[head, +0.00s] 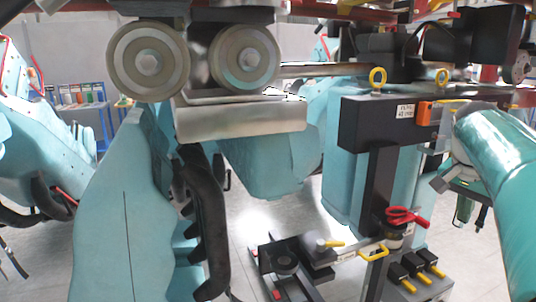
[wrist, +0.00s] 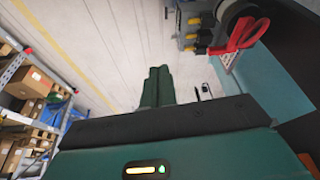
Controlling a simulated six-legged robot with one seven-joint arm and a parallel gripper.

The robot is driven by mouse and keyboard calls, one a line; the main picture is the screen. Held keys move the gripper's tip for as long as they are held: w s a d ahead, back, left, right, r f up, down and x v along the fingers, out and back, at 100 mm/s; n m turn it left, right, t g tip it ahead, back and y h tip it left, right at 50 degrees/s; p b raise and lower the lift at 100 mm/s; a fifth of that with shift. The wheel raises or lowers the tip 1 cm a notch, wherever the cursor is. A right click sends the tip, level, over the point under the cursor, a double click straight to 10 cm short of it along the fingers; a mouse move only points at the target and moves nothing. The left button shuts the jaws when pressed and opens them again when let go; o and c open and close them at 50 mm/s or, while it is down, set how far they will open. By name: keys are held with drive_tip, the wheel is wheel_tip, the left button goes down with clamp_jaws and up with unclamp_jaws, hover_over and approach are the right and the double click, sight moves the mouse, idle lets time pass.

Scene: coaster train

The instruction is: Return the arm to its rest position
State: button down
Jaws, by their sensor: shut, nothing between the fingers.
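My arm (head: 500,170) comes in from the right edge of the head view as a glossy teal link. My gripper (wrist: 157,85) shows in the wrist view as two dark green fingers close together, with nothing between them. They stand clear over the pale floor. In the head view a small dark green part hangs below the arm's end, too small to tell whether its fingers touch. It is right of the black post (head: 379,180) and the red handle (head: 407,216), apart from both.
A black box with an orange part (head: 424,113) and yellow rings (head: 378,76) is close left of my arm. Yellow-handled levers (head: 408,284) stand below. Steel wheels (head: 148,61) hang overhead. The wrist view shows shelving with cardboard boxes (wrist: 30,82) at left and open floor (wrist: 120,45).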

drive_tip(key=s+a+f+n+t+y, duration=0.1)
drive_tip(key=s+a+f+n, duration=0.3)
drive_tip(key=a, duration=0.5)
drive_tip(key=s+a+f+n+t+y, duration=0.1)
drive_tip(key=s+a+f+n, duration=0.3)
drive_tip(key=s+a, duration=0.3)
drive_tip(key=s+a+f+n+t+y, duration=0.1)
drive_tip(key=s+a+f+n, duration=0.3)
drive_tip(key=a, duration=0.7)
wheel_tip(320, 180, down, 2)
drive_tip(key=shift+s+a+f+t, duration=0.1)
drive_tip(key=shift+s+a+t, duration=0.15)
drive_tip(key=shift+s, duration=0.8)
